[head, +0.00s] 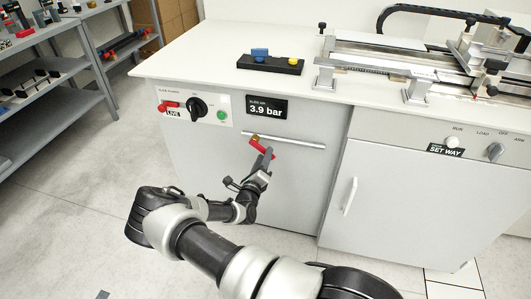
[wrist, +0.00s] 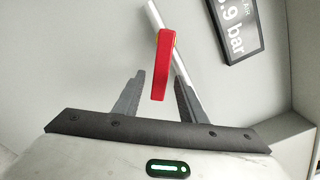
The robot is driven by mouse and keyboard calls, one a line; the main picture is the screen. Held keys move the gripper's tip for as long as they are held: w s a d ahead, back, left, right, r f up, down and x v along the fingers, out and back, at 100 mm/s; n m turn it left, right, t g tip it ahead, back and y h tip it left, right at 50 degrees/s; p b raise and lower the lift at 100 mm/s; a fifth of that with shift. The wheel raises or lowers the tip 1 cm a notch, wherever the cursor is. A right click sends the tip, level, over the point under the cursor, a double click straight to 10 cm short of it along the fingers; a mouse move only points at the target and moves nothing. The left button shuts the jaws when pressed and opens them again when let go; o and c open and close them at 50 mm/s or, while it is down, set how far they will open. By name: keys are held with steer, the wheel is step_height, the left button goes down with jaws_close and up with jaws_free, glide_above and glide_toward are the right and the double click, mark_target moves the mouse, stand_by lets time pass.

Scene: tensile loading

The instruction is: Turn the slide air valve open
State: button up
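The slide air valve shows as a red lever (head: 262,148) on the cabinet front, with a brass-coloured body (head: 254,138) at its upper left end. A silver pipe (head: 295,142) runs right from it. In the wrist view the red lever (wrist: 162,68) hangs nearly upright, with its lower end between my fingers. My gripper (head: 264,160) is open at the lever; in the wrist view my gripper (wrist: 159,80) shows a gap on each side of the lever. The slide air display (head: 266,107) above reads 3.9 bar.
Left of the display is a panel with a red switch (head: 169,106), a black knob (head: 196,107) and a green button (head: 222,116). A white door handle (head: 350,196) sticks out at the right. A black block (head: 270,64) and a metal rig (head: 400,65) stand on the worktop.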

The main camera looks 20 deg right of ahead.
steer(key=p+v, duration=0.2)
steer(key=v, duration=1.2)
steer(key=shift+s+a, duration=0.15)
steer(key=shift+s, duration=0.1)
